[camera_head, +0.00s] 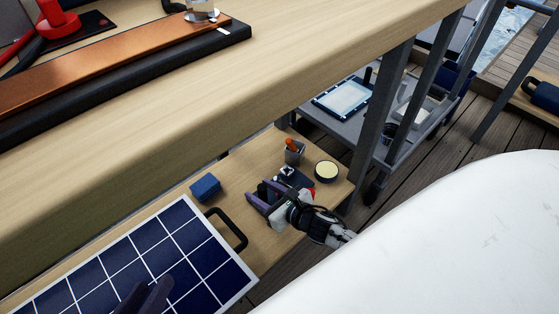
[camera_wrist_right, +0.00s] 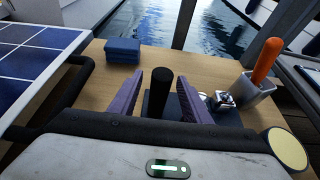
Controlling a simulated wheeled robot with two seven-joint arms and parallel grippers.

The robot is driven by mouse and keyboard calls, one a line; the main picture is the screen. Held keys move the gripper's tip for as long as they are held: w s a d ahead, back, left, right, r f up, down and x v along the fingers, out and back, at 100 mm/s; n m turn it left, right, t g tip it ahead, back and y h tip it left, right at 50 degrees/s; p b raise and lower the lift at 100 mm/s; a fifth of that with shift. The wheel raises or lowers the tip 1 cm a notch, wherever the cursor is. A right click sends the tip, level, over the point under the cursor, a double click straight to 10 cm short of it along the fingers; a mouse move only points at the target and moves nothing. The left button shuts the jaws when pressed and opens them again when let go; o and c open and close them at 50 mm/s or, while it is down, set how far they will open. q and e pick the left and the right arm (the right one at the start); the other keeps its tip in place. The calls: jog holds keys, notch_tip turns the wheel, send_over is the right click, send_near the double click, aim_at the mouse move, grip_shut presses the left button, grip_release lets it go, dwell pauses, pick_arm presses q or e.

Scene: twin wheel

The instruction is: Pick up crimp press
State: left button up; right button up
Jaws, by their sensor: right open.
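The crimp press appears to be the dark tool on the lower wooden shelf, with a dark base and a silver metal head (camera_wrist_right: 222,99); it also shows in the head view (camera_head: 290,176). Its thick black handle (camera_wrist_right: 159,100) stands between the two purple fingers of my right gripper (camera_wrist_right: 160,76). The right gripper (camera_head: 262,196) is open, with a finger on each side of the handle; I cannot tell whether either touches it. My left gripper (camera_head: 147,295) shows only as dark fingertips at the bottom of the head view, in front of the solar panel (camera_head: 130,265).
A blue block (camera_head: 205,187) lies left of the right gripper. A grey cup with an orange-handled tool (camera_head: 293,150) and a round cream-topped tin (camera_head: 326,171) stand close to the press. The thick upper tabletop (camera_head: 200,120) overhangs the shelf. A grey post (camera_head: 378,110) rises at right.

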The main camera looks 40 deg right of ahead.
grip_shut()
dwell(1.2)
jog(key=shift+r, duration=0.2)
